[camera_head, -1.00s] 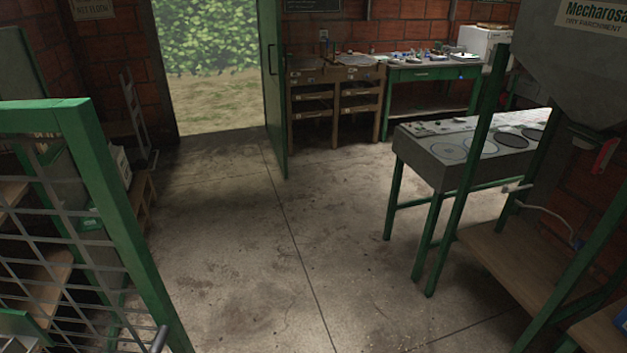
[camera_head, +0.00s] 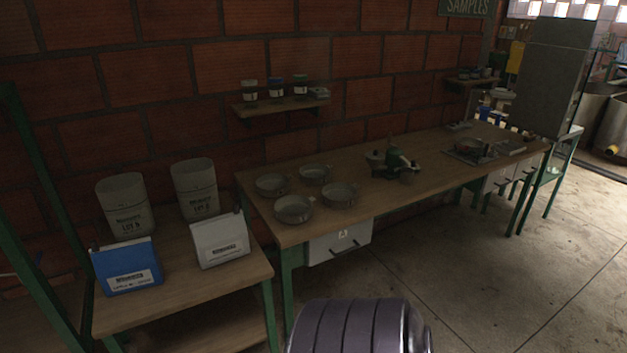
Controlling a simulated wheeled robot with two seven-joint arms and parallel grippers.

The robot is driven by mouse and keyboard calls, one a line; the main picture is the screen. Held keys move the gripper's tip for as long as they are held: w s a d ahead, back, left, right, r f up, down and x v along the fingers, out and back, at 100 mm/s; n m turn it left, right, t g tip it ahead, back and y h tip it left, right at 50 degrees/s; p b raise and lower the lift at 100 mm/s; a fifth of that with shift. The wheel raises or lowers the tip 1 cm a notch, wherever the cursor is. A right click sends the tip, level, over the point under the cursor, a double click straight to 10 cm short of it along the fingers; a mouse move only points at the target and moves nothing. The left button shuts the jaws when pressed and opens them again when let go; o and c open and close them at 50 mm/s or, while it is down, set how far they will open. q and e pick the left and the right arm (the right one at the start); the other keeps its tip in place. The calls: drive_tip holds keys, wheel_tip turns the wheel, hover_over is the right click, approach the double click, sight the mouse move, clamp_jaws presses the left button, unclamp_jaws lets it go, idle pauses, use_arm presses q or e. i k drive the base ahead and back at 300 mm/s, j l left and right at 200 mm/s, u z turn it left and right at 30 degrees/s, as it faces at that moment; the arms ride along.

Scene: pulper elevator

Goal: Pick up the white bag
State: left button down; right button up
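A white bag (camera_head: 221,240) with a dark printed label stands on the low wooden table at the left of the head view. A blue bag (camera_head: 127,268) of similar shape stands to its left. Two grey cylindrical containers with printed lettering, one on the left (camera_head: 125,205) and one on the right (camera_head: 195,189), stand behind the bags. Neither of my grippers shows in the view, and nothing touches the white bag.
A wall shelf (camera_head: 280,106) holds jars. Green posts stand at far left. Floor at right is clear.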

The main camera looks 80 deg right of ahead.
sight(217, 240)
drive_tip(key=z, duration=1.8)
drive_tip(key=i, duration=0.15)
